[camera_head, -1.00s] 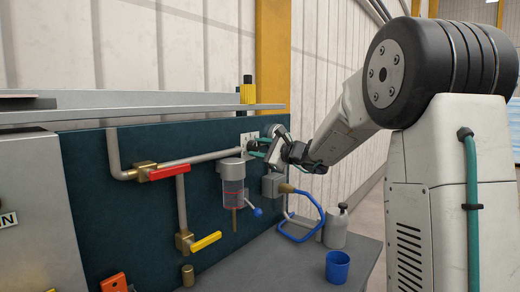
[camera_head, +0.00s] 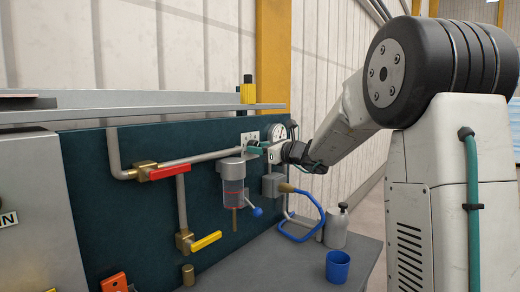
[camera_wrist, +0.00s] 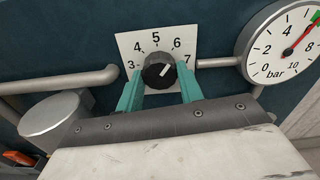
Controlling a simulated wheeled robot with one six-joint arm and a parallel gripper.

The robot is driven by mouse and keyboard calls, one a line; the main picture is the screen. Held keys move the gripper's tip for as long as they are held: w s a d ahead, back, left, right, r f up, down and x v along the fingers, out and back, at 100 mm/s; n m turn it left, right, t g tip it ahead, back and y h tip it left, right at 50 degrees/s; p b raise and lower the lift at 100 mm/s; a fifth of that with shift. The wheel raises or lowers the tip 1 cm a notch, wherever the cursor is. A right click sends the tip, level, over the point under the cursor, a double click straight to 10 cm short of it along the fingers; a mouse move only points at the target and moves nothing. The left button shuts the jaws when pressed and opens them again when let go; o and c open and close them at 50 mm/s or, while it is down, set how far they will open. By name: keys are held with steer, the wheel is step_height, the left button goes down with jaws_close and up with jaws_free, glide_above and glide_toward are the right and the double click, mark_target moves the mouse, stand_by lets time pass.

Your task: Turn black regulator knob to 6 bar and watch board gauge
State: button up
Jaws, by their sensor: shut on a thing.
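My gripper (camera_wrist: 160,76) has its two teal fingers on either side of the black regulator knob (camera_wrist: 158,70) and is shut on it. The knob sits on a white plate marked 3 to 7. Its white pointer line slants up and right, roughly toward the 6. The round white board gauge (camera_wrist: 268,60), marked in bar, is at the right and cut by the frame edge. Its red needle points up and right, between 4 and 8, near a green mark. In the head view my gripper (camera_head: 262,149) is at the board, and the gauge (camera_head: 279,132) shows just behind it.
A red-handled valve (camera_head: 168,172) and a yellow-handled valve (camera_head: 205,241) are on pipes to the left. A filter bowl (camera_head: 232,187) hangs below the knob. A blue hose (camera_head: 300,239), grey bottle (camera_head: 336,227) and blue cup (camera_head: 337,267) are lower right.

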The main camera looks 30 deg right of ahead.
stand_by(0.3)
steer(key=o, duration=1)
steer(key=v, duration=0.8)
